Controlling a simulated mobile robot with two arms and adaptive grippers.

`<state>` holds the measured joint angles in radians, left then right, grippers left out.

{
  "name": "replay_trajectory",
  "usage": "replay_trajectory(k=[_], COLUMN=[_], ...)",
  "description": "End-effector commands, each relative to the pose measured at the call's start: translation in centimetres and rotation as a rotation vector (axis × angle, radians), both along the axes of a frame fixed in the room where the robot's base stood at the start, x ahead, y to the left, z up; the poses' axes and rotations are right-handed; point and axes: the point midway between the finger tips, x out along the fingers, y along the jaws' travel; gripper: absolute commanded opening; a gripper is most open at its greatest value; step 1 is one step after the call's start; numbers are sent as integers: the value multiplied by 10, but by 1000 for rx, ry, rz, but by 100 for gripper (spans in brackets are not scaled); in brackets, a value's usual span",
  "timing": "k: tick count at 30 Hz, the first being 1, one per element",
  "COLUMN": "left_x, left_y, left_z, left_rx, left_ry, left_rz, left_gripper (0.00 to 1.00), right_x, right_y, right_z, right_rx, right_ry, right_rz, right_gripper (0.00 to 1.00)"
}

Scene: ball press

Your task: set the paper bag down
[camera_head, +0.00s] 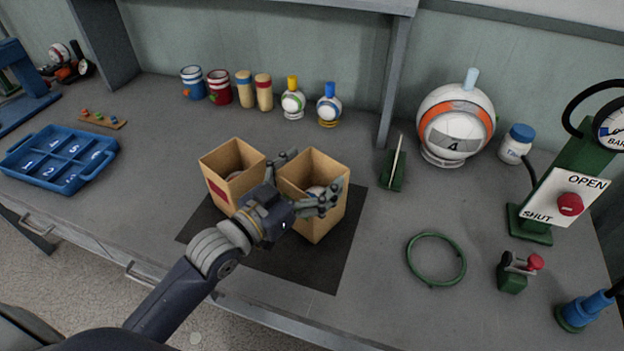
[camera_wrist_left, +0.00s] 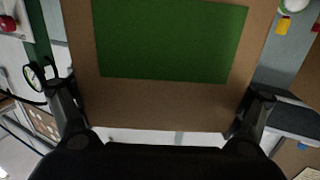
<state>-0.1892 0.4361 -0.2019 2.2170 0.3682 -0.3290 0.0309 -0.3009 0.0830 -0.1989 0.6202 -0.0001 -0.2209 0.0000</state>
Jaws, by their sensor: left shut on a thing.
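My left gripper (camera_head: 309,177) is shut on the right-hand brown paper bag (camera_head: 322,222), with one finger on each side near its top. The bag is upright and open at the top, with a pale round thing partly showing inside. It stands over the dark mat (camera_head: 290,262); I cannot tell whether its base touches. In the left wrist view, the bag (camera_wrist_left: 165,108) fills the space between the fingers and shows a green label (camera_wrist_left: 172,40). A second paper bag (camera_head: 238,160) with a red label is upright just left of it. My right gripper is not in view.
A blue numbered tray (camera_head: 84,180) lies at the left. A green ring (camera_head: 436,281), a red-handled clamp (camera_head: 512,277) and an OPEN/SHUT panel (camera_head: 565,195) are at the right. Cans, pegs and small balls line the back. A large ball (camera_head: 455,118) stands behind.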

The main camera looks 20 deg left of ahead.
Motion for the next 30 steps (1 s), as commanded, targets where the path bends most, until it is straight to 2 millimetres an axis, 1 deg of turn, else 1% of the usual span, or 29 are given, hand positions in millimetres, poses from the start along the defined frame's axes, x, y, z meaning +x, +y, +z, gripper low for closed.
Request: replay_trajectory(k=[1,4,12,16,17,18,30], left_x=[0,0,-1,-1,-1,-1,-1], left_y=[0,0,0,0,0,0,0], left_z=[-10,-18,-19,-23,-22,-22,-22], left_rx=[1,0,0,1,1,1,1], left_ry=[5,1,-1,0,0,0,0], left_rz=[0,0,0,0,0,0,0], left_gripper=[53,53,53,53,93,100,100], right_x=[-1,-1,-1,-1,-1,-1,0], right_y=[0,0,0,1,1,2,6], right_z=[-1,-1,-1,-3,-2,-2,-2], right_rx=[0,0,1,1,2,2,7], right_ry=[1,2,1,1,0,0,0], right_rz=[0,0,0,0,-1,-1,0], right_gripper=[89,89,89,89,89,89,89])
